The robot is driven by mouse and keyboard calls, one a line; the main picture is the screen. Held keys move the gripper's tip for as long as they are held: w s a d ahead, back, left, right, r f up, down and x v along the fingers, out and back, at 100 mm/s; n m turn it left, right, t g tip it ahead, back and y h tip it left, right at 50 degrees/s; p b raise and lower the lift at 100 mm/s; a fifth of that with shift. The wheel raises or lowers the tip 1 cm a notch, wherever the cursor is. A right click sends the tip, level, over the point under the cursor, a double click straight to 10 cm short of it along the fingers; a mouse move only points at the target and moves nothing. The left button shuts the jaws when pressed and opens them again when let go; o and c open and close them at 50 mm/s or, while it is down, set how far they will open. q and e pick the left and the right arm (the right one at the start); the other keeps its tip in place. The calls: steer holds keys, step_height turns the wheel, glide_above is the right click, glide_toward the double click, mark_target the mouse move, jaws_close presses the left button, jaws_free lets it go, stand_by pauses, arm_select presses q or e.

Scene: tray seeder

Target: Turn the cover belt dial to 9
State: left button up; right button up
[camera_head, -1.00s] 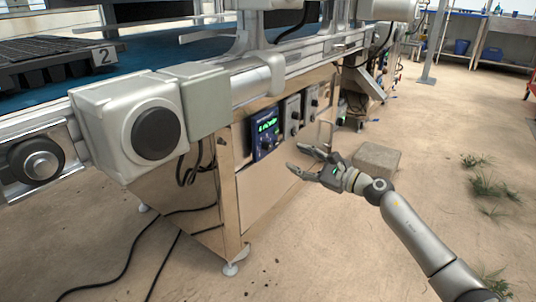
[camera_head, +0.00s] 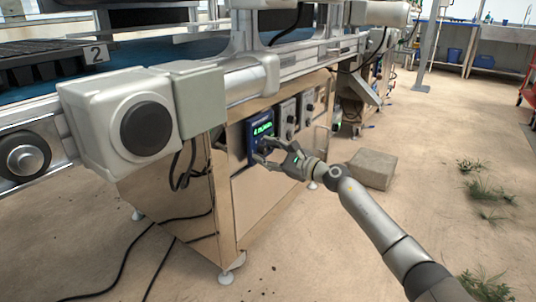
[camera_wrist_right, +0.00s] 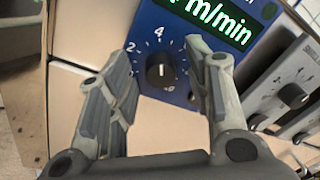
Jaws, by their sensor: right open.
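The cover belt dial is a black knob (camera_wrist_right: 161,70) on a blue panel (camera_wrist_right: 150,28) with a printed number scale and a green lit readout (camera_wrist_right: 215,20) ending in "m/min". In the right wrist view the knob's pale mark points up, near the 4. My right gripper (camera_wrist_right: 160,85) is open, with one finger on each side of the knob; I cannot tell whether either touches it. In the head view my right gripper (camera_head: 262,150) is at the blue panel (camera_head: 255,130) and covers part of its lower half. My left gripper is not in view.
Grey control boxes with black knobs (camera_head: 290,118) sit right of the panel, and one shows in the wrist view (camera_wrist_right: 290,95). The conveyor frame (camera_head: 300,63) runs above. A concrete block (camera_head: 373,168) stands on the floor to the right. Black cables (camera_head: 125,245) lie at the left.

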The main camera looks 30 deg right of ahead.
steer(key=shift+c, duration=0.4)
jaws_close()
steer(key=shift+p, duration=0.35)
